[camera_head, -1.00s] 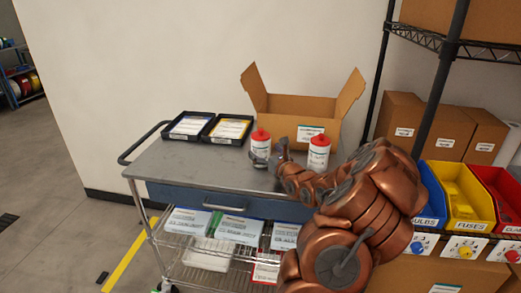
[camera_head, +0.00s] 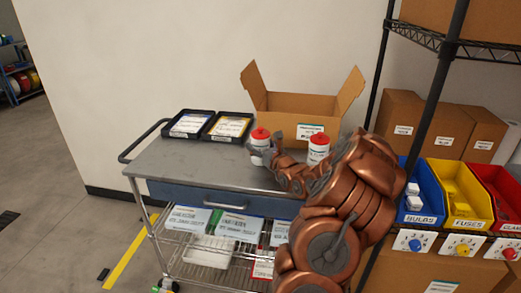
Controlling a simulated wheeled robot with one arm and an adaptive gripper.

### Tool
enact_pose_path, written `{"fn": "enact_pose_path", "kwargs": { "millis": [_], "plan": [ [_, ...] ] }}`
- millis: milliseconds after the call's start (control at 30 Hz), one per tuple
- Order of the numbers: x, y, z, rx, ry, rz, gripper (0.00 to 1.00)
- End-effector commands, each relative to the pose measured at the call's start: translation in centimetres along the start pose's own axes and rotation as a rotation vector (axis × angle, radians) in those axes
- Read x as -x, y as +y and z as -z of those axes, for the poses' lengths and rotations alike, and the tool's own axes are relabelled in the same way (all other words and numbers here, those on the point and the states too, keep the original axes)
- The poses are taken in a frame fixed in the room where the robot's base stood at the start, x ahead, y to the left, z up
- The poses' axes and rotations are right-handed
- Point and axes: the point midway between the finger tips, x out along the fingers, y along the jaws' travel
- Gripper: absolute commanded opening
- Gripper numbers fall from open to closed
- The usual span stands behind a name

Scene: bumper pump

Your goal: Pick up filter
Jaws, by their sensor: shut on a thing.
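Two white filters with red caps stand on the metal cart top (camera_head: 185,165). The left filter (camera_head: 259,142) is upright, and my gripper (camera_head: 262,152) is shut on it from the right and front.
An open cardboard box (camera_head: 290,107) stands behind the filters. Two black trays (camera_head: 190,134) with labelled packs lie at the back left. Blue, yellow (camera_head: 462,197) and red bins are on a rack to the right. The left front of the cart top is clear.

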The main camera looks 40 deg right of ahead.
Motion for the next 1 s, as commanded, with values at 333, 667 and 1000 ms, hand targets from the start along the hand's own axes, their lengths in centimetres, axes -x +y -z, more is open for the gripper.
{"fn": "enact_pose_path", "kwargs": {
  "millis": [333,667,1000],
  "plan": [
    [0.0,0.0,0.0,0.000,0.000,0.000,0.18],
    [0.0,0.0,-0.1,0.000,-0.001,0.000,0.07],
    [0.0,0.0,-1.9,0.002,-0.005,0.000,0.07]
  ]
}}
